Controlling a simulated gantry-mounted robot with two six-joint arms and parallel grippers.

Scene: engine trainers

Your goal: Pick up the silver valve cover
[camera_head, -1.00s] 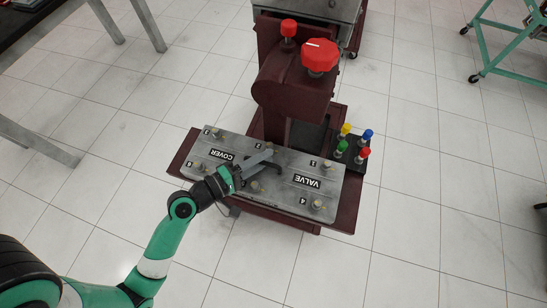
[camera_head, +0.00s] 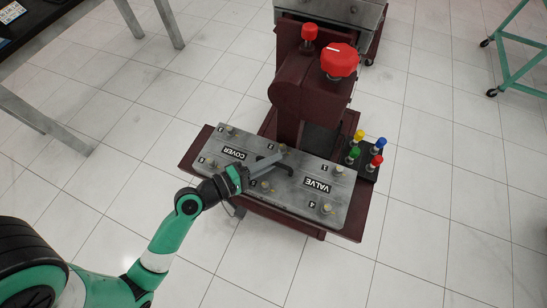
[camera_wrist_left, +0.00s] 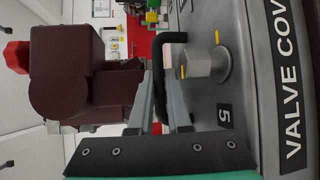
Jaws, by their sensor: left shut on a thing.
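The silver valve cover (camera_head: 210,170) lies flat over the dark red engine stand, lettered COVER and VALVE, with numbered bolts along it. I cannot tell whether it touches the stand or is slightly raised. In the left wrist view, the cover (camera_wrist_left: 245,60) fills the right side, with bolt 5 close to the fingers. My left gripper (camera_head: 277,161) reaches over its middle and is shut on its black handle (camera_wrist_left: 159,50). The two fingers also show in the left wrist view (camera_wrist_left: 162,100), either side of the handle. My right gripper is out of view.
The dark red engine stand (camera_head: 190,158) has a tall block with red knobs (camera_head: 339,62) just behind the cover. Colored pegs (camera_head: 354,153) stand on a black plate at the right. A grey table stands at upper left. Tiled floor (camera_head: 430,240) is clear on the right.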

